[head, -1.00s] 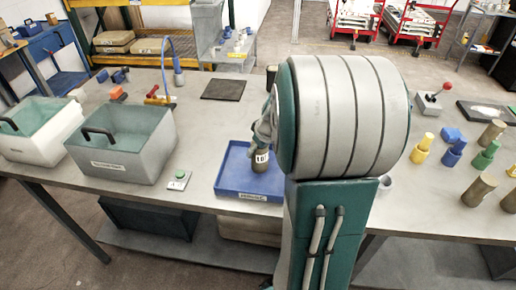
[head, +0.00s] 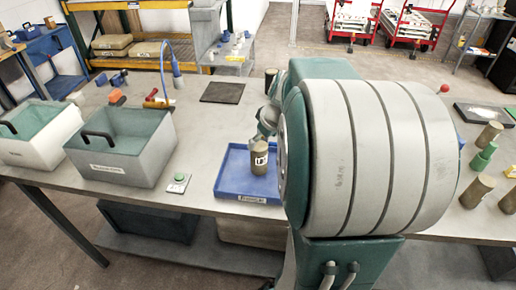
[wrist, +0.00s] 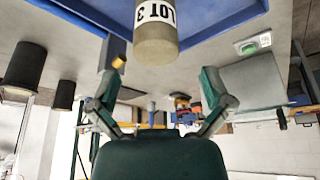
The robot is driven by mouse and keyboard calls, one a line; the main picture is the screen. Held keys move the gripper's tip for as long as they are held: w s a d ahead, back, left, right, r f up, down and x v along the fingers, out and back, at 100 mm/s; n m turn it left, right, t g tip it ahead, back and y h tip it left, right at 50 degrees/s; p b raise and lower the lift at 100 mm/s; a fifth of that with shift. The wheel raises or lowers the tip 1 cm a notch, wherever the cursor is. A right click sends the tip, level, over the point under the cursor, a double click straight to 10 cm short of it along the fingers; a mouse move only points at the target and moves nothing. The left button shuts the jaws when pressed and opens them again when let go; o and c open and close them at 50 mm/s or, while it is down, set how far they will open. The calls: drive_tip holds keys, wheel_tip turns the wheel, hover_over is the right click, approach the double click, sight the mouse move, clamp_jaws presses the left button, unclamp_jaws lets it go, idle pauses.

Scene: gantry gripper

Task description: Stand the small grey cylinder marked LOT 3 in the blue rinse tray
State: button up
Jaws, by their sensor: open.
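The small grey-brown cylinder (head: 259,162) with a white label stands upright in the blue rinse tray (head: 228,184), toward its right side. The wrist view shows the cylinder (wrist: 156,48) inverted, with LOT 3 readable on its label and the blue tray (wrist: 235,22) around it. My gripper (wrist: 160,78) is open, its fingers spread apart and clear of the cylinder. In the head view my gripper (head: 262,128) is just behind the cylinder, partly hidden by my arm. My arm also hides the tray's right part.
A green button box (head: 178,183) sits left of the tray. A dark mat (head: 222,92) lies behind it. Several cylinders (head: 478,190) stand at right. The table between bins and tray is mostly clear.

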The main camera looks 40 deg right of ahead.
drive_tip(key=v, duration=0.5)
drive_tip(key=s+a, duration=0.5)
drive_tip(key=a, duration=0.7)
drive_tip(key=s+a+r+t, duration=0.1)
drive_tip(key=s+a, duration=0.4)
drive_tip(key=a, duration=0.6)
drive_tip(key=shift+s+a, duration=0.15)
drive_tip(key=shift+a, duration=0.25)
drive_tip(key=shift+a, duration=0.2)
